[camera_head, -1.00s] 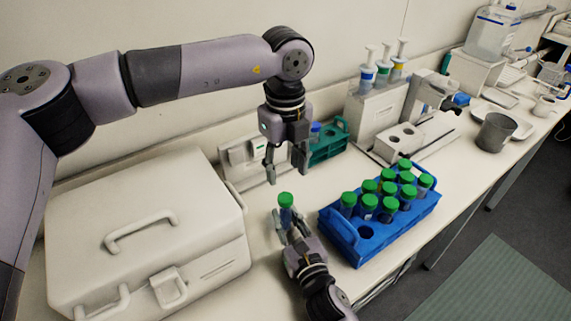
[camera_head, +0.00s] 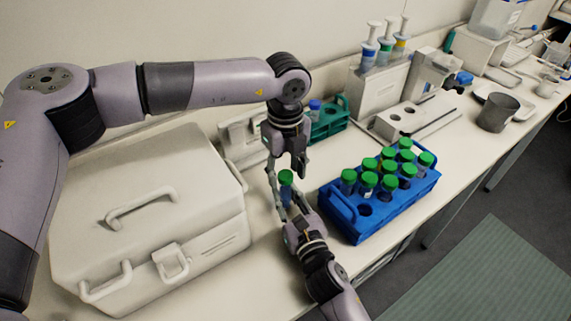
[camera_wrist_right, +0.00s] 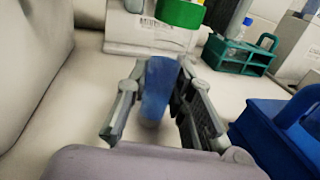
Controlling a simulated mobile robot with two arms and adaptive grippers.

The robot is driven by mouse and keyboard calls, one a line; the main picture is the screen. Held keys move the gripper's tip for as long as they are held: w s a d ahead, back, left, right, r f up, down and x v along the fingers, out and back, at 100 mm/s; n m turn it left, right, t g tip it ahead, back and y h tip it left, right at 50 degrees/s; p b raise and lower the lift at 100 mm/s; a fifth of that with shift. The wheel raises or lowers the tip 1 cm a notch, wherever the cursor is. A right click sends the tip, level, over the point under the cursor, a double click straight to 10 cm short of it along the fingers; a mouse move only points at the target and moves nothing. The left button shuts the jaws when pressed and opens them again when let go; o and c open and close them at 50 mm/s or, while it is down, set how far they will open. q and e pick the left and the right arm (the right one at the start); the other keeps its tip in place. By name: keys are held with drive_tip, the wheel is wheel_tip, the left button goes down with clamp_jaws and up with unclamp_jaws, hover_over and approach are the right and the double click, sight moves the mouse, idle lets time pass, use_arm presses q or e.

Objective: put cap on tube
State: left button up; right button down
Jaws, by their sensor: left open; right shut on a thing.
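A tube (camera_head: 286,195) with blue contents stands roughly upright in my right gripper (camera_head: 290,214), which is shut on its lower part. The blue tube (camera_wrist_right: 160,88) shows between the right fingers (camera_wrist_right: 160,108) in the right wrist view.
A blue rack (camera_head: 341,207) with several green-capped tubes stands to the right. A green rack (camera_head: 327,126) with a blue-capped tube is behind. A large white case (camera_head: 145,215) fills the left of the bench. A grey cup (camera_head: 497,113) is far right.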

use_arm(q)
drive_tip(key=shift+c, duration=0.3)
clamp_jaws()
idle(0.3)
